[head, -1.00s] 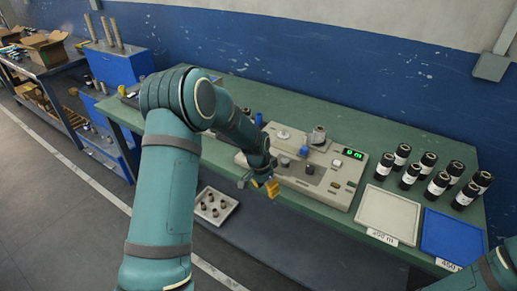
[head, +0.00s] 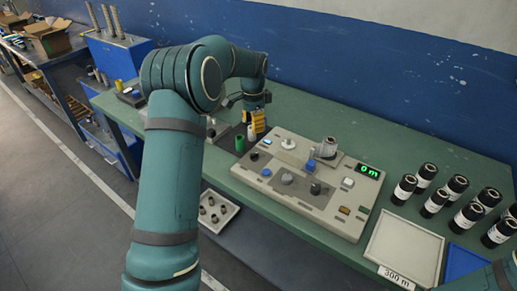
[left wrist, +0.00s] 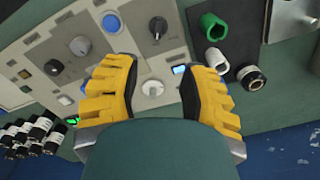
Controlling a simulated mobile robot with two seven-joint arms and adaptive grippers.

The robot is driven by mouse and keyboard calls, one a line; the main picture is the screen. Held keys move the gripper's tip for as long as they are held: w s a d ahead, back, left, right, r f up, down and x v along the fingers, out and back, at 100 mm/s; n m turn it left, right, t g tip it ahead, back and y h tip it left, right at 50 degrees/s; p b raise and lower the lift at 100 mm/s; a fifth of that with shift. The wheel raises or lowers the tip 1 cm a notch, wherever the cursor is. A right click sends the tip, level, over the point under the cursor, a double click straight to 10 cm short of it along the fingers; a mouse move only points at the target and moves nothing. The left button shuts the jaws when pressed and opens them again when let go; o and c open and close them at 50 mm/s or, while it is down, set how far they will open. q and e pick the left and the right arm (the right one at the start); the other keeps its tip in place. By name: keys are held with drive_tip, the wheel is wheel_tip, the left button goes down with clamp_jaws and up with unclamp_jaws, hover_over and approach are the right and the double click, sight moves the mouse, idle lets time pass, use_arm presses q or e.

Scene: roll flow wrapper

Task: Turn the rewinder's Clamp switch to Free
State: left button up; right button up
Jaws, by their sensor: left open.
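The rewinder (head: 330,212) is a beige panel on the green table, with knobs, buttons and a green "0 m" display (head: 369,170). In the left wrist view, a black pointer knob (left wrist: 157,26) sits at the panel's front left corner. A blue knob (left wrist: 112,22), a grey knob (left wrist: 80,45) and another black knob (left wrist: 53,67) line up beside it. Labels are too small to read, so I cannot tell which is Clamp. My left gripper (head: 258,119) is open and empty by the panel's left end; its yellow fingers (left wrist: 158,76) touch no knob. My right gripper is out of view.
A green cylinder (head: 240,143) stands left of the panel. Several black rolls (head: 434,203) and a pale tray (head: 405,246) are on the right, with a blue tray (head: 465,262) beyond. A tray of small cores (head: 228,218) lies below the table's front edge.

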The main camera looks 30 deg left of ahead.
sight(253, 154)
use_arm(q)
drive_tip(key=f+b, duration=0.1)
drive_tip(key=f, duration=0.7)
drive_tip(key=f+b, duration=0.1)
drive_tip(key=f, duration=0.4)
drive_tip(key=shift+s+f+b, duration=0.1)
drive_tip(key=shift+s+b, duration=0.2)
drive_tip(key=shift+b, duration=0.05)
clamp_jaws()
